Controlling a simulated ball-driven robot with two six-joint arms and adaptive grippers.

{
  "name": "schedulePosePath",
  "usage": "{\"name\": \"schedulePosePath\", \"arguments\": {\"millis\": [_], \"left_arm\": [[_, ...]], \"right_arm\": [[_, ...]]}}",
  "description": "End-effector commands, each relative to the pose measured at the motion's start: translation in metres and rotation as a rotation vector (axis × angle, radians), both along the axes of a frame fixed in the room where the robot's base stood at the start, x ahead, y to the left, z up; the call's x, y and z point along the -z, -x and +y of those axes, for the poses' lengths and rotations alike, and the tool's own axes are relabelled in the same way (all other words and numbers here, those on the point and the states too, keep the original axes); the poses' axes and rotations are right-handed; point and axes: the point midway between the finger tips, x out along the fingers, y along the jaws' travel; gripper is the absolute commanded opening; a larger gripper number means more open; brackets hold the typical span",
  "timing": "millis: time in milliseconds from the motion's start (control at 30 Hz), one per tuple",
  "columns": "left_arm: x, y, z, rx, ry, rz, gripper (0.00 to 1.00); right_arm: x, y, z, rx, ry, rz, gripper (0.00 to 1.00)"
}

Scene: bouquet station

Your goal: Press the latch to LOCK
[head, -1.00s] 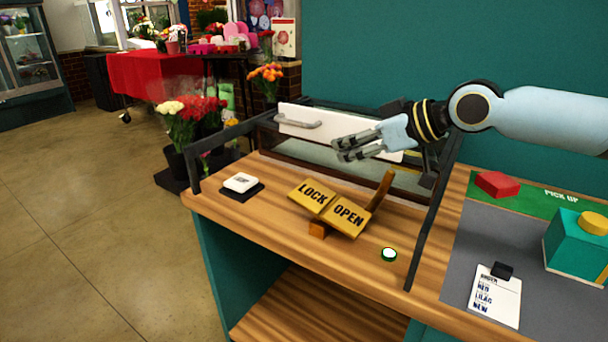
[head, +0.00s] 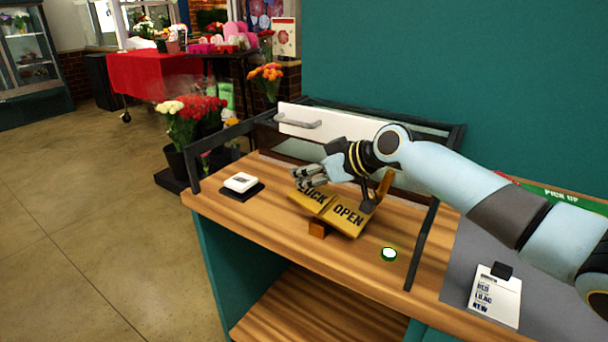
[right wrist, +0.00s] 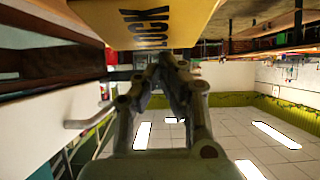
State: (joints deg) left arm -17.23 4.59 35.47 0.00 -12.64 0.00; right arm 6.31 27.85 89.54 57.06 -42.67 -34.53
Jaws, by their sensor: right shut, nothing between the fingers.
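The latch is a yellow two-part rocker on a small wooden block (head: 319,229). Its right plate (head: 350,217) reads OPEN, and its left plate (head: 308,203) reads LOCK. My right gripper (head: 302,180) is shut and empty at the far edge of the LOCK plate, hiding part of its lettering. In the right wrist view, the LOCK plate (right wrist: 150,22) fills the top, with the closed fingertips (right wrist: 172,62) close to it. I cannot tell whether they touch it. My left gripper is not in view.
A white panel with a grey handle (head: 300,122) stands behind the latch. A white button on a black base (head: 241,183) lies left. A small round green-rimmed light (head: 389,254) is at the front. A dark frame post (head: 422,245) stands to the right, under my arm.

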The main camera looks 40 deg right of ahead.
Motion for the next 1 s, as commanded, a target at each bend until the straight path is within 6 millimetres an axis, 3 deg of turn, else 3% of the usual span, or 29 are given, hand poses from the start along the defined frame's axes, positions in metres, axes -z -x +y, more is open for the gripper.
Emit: {"name": "schedulePosePath", "arguments": {"millis": [433,1000], "left_arm": [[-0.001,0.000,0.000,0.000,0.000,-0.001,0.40],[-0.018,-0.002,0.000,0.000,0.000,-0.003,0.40]], "right_arm": [[0.002,-0.001,0.000,0.000,0.001,0.003,0.00],[0.008,-0.008,0.003,0.000,0.050,0.122,0.00]]}}
